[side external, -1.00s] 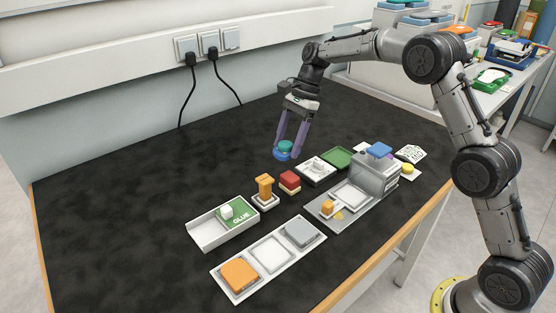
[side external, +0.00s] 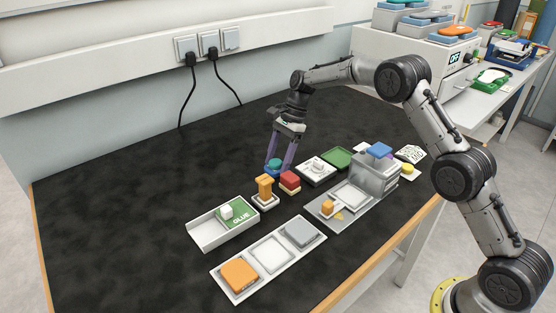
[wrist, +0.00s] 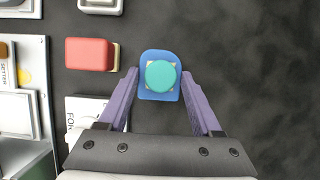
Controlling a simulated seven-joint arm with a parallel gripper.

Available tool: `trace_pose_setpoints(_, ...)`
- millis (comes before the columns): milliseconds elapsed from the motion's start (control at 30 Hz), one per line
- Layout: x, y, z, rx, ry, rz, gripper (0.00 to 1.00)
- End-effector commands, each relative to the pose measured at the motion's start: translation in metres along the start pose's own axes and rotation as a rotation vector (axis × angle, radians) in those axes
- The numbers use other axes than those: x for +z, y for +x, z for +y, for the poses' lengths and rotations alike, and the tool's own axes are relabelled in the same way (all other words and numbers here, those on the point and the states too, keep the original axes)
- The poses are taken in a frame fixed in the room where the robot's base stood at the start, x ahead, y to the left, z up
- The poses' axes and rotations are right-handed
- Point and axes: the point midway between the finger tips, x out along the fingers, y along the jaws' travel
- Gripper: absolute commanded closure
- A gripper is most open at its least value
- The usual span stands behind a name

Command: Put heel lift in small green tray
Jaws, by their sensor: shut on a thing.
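My gripper (side external: 279,163) is shut on a blue piece with a round teal knob (wrist: 160,75), which looks like the heel lift. In the wrist view the two purple fingers of my gripper (wrist: 160,78) press on its left and right sides. In the side view the piece (side external: 272,167) is just behind the orange stamp-like piece and the red block. Its height above the table is hard to tell. A small green tray (side external: 338,158) lies to the right of my gripper, beyond a white tray.
The red block (side external: 289,181) and orange piece (side external: 265,187) stand close in front of my gripper. The white tray (side external: 316,169) and a grey machine (side external: 374,176) are to the right. A GLUE tray (side external: 205,235) sits front left. The table's left and back are clear.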

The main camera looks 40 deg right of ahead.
Motion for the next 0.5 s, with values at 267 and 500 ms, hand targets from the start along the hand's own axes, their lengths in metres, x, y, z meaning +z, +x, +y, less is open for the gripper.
trace_pose_setpoints(267, -0.001, 0.002, -0.0001, 0.0, 0.0, 0.0, 0.04)
trace_pose_setpoints(500, -0.0009, 0.0019, 0.0, 0.0, 0.0, 0.0, 0.04)
